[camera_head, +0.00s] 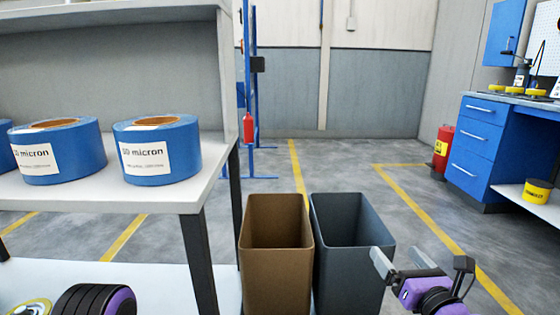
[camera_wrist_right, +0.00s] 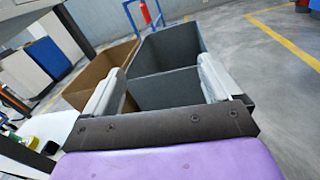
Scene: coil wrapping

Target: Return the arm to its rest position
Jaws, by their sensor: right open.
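My right gripper (camera_head: 382,262) is at the lower right of the head view, at the right edge of the grey bin (camera_head: 352,240). In the right wrist view its two light fingers (camera_wrist_right: 160,88) stand wide apart with nothing between them. The grey bin (camera_wrist_right: 172,75) shows beyond the fingers, and the brown bin (camera_wrist_right: 95,77) is to its left. My left gripper's fingers are not in view.
The brown bin (camera_head: 275,225) stands beside the grey bin, and both look empty as far as I see. A shelf (camera_head: 195,195) at left holds blue rolls (camera_head: 157,150). A blue workbench (camera_head: 475,150) and red canister (camera_head: 442,147) are at right. The floor between is clear.

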